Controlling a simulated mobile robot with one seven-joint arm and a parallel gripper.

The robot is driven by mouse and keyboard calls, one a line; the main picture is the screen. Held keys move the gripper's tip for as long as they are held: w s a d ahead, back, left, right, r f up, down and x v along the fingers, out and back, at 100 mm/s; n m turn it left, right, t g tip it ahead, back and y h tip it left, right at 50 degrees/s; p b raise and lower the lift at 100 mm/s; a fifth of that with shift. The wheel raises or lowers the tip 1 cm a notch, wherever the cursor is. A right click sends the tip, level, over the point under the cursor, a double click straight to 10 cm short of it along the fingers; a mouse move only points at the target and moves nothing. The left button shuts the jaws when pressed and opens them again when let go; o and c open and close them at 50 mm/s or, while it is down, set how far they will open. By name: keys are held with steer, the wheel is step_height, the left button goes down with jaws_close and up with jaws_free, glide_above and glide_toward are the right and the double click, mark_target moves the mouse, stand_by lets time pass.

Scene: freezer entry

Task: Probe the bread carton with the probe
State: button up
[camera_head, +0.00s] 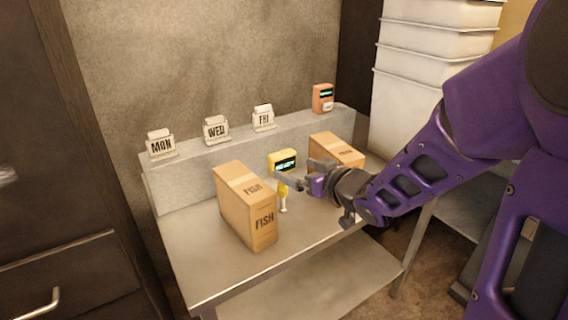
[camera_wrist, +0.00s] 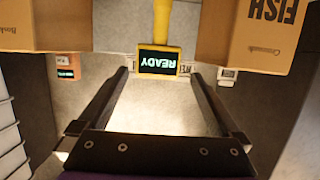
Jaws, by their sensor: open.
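The yellow probe (camera_head: 283,162) stands upright on the steel table between two cartons. Its dark display reads READY, upside down in the wrist view (camera_wrist: 158,60). My gripper (camera_head: 301,175) is open beside the probe. In the wrist view its two fingers (camera_wrist: 160,73) are spread, with the probe head just beyond the tips, roughly centred and not gripped. The carton behind my gripper (camera_head: 338,149) is brown; its front is partly hidden. It shows at the upper left of the wrist view (camera_wrist: 48,22), and its label is too small to read surely.
A carton marked FISH (camera_head: 246,203) stands left of the probe. A grey ledge (camera_head: 185,180) behind bears tags MON (camera_head: 161,146), WED (camera_head: 216,130) and FRI (camera_head: 263,119), and an orange device (camera_head: 322,98). White bins (camera_head: 425,70) stand right. The table front is clear.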

mark_target(284, 165)
steer(key=x, duration=0.5)
steer(key=shift+f+b, duration=0.1)
steer(key=shift+b, duration=0.3)
steer(key=shift+r+b+x, duration=0.2)
steer(key=shift+b+x, duration=0.05)
steer(key=shift+x, duration=1.1)
steer(key=shift+r+b+x, duration=0.2)
steer(key=shift+x, duration=1.2)
steer(key=shift+w, duration=0.15)
steer(key=shift+c, duration=0.3)
